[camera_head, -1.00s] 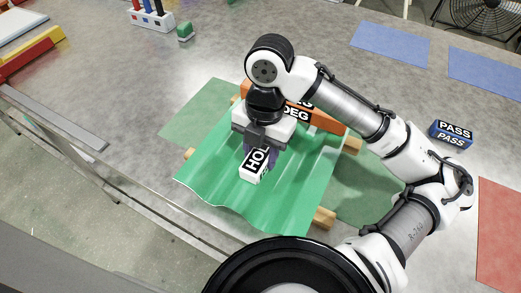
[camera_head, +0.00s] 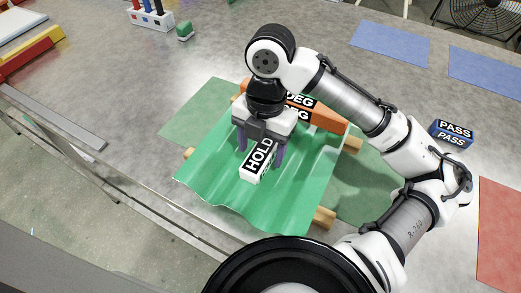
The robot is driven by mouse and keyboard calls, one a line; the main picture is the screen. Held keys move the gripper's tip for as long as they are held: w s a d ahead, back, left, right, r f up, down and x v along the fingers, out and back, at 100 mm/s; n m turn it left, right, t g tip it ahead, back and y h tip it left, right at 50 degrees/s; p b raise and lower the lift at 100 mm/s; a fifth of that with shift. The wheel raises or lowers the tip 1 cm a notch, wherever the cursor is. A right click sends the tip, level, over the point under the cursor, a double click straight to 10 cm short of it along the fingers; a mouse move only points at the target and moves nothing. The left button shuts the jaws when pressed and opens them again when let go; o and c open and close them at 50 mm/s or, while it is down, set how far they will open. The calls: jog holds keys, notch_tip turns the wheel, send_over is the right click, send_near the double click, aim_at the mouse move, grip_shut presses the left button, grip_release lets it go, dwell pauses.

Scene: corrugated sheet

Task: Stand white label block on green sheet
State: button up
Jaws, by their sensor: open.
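The white label block (camera_head: 248,175), with a black panel reading "HOLD", is on the green corrugated sheet (camera_head: 305,195), left of the sheet's middle. My gripper (camera_head: 261,157) is open, with its purple fingers spread to either side of the block and apart from it. The gripper body hides the sheet behind the block. I cannot tell how much of the block's underside touches the ridges.
An orange block (camera_head: 331,121) with "DEG" labels lies at the sheet's back edge, partly behind my arm. Wooden bars (camera_head: 324,217) show under the sheet. A blue "PASS" block (camera_head: 453,134) stands to the right.

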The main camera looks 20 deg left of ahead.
notch_tip(320, 180, up, 12)
jog(key=w, duration=0.1)
jog(key=shift+w+d+p, duration=0.15)
jog(key=shift+w+p, duration=0.15)
jog(key=shift+w, duration=0.1)
